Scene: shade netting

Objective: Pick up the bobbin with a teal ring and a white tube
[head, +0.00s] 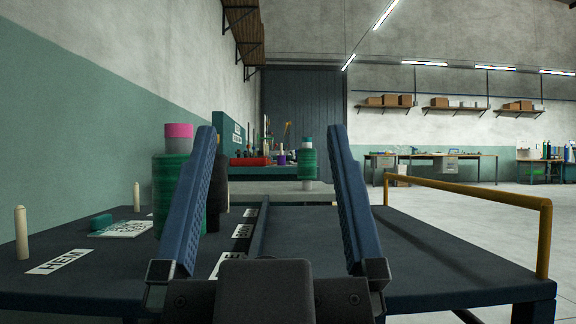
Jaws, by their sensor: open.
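A second green bobbin with a pink ring (179,131) stands at the left, partly hidden by the left finger.
The dark table (425,255) is clear on its right side, with a yellow rail (545,240) along that edge. A raised strip runs along the middle.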

